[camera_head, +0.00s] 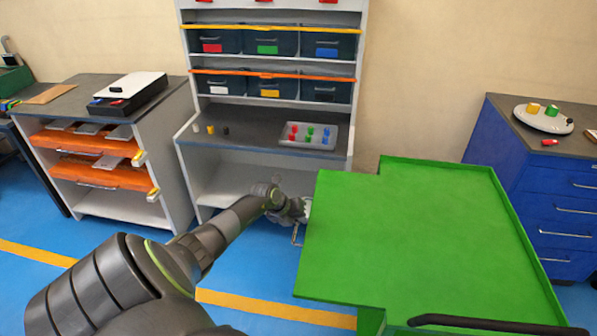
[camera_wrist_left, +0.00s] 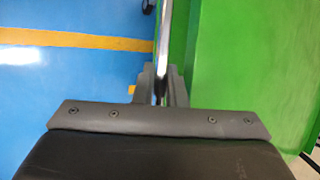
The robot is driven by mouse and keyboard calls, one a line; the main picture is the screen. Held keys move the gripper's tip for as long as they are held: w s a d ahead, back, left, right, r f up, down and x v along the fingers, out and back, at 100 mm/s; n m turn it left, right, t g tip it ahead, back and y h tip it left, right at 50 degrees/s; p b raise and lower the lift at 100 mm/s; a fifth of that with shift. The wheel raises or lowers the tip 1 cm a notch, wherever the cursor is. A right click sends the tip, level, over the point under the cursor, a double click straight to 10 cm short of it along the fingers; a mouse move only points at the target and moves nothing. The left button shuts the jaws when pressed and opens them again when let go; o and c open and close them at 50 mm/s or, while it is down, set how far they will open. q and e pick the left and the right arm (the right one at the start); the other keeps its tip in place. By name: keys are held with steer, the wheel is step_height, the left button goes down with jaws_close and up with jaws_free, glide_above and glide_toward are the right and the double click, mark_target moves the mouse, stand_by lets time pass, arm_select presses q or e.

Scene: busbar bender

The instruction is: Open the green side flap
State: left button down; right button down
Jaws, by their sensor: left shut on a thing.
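A large green sheet-metal body (camera_head: 420,225) fills the right middle of the head view, its broad flat top facing up. Its left side, where a side flap would be, faces away from the head camera. In the left wrist view a green panel (camera_wrist_left: 240,60) stands on the right. A thin metal handle bar (camera_wrist_left: 164,35) runs along the green edge and down between my fingers. My left gripper (camera_wrist_left: 158,88) is shut on this bar. In the head view my left gripper (camera_head: 301,211) is beside the green body's left edge, partly hidden. My right gripper is not in view.
A grey workbench with shelves (camera_head: 265,150) stands behind. A cabinet with orange drawers (camera_head: 90,145) is at left, a blue drawer cabinet (camera_head: 560,205) at right. A black bar handle (camera_head: 490,323) shows at the front. Blue floor (camera_head: 245,275) is open left of the green body.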

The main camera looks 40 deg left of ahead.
arm_select(q)
steer(key=shift+w+r, duration=0.1)
steer(key=shift+r, duration=0.05)
steer(key=c, duration=1.8)
jaws_free()
steer(key=shift+o, duration=0.2)
steer(key=v, duration=1.7)
steer(key=shift+s+r+b, duration=0.15)
steer(key=shift+s+b, duration=0.15)
